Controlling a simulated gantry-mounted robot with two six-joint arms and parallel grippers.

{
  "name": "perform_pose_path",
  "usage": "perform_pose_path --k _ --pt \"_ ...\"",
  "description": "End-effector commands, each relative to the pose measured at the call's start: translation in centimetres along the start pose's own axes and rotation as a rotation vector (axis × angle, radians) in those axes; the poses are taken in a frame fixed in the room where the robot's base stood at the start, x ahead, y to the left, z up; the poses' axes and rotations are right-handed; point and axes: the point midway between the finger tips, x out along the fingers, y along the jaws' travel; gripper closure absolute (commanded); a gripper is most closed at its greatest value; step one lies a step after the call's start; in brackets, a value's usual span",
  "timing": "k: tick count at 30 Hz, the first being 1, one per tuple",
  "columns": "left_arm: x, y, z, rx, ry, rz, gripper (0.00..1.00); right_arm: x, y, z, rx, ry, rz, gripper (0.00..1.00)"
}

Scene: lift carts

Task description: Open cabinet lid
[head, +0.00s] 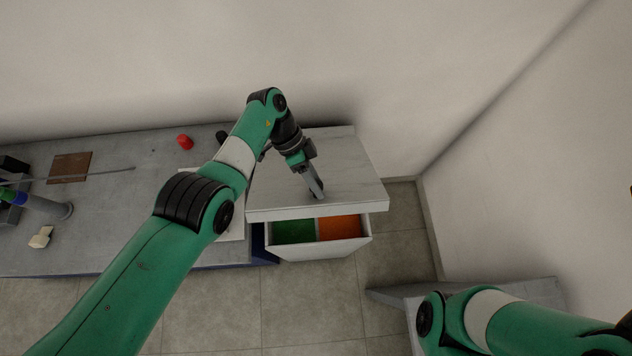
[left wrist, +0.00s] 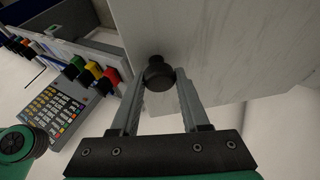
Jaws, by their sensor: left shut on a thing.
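The cabinet's pale grey lid (head: 345,165) lies flat over the cabinet top in the head view. Below its front edge a white drawer (head: 318,251) stands out, with a green section and an orange section. My left gripper (head: 317,192) points down at the lid near its front edge. In the left wrist view the gripper (left wrist: 155,80) is shut on a black round knob (left wrist: 158,76) on the pale lid panel (left wrist: 215,45). In the head view the knob is hidden by the gripper. My right arm shows at lower right, but its gripper is out of frame.
A grey bench (head: 120,215) on the left holds a red object (head: 185,141), a brown square (head: 70,167) and a small beige piece (head: 41,237). A keypad device (left wrist: 55,115) shows in the left wrist view. Walls stand behind and right of the cabinet.

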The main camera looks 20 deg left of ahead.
Motion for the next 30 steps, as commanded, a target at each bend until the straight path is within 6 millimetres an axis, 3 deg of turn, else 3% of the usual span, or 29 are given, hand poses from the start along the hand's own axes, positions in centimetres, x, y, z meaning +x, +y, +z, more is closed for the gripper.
perform_pose_path --k 7,8,12,23,30 --pt "-0.3 -0.1 -0.2 0.005 0.005 -0.008 1.00 0.0 0.0 0.0 0.000 0.000 0.000 1.00" --pt "-0.3 -0.1 -0.2 0.005 0.005 -0.008 0.51 0.0 0.0 0.0 0.000 0.000 0.000 1.00" --pt "-0.2 -0.1 -0.1 0.003 0.004 -0.007 0.26 0.0 0.0 0.0 0.000 0.000 0.000 1.00" --pt "-0.5 -0.1 -0.1 0.001 0.002 -0.004 0.26 0.0 0.0 0.0 0.000 0.000 0.000 1.00" --pt "-4.8 -0.2 -0.1 0.001 0.005 -0.009 0.26 -0.1 0.0 0.1 0.000 0.000 0.000 1.00"
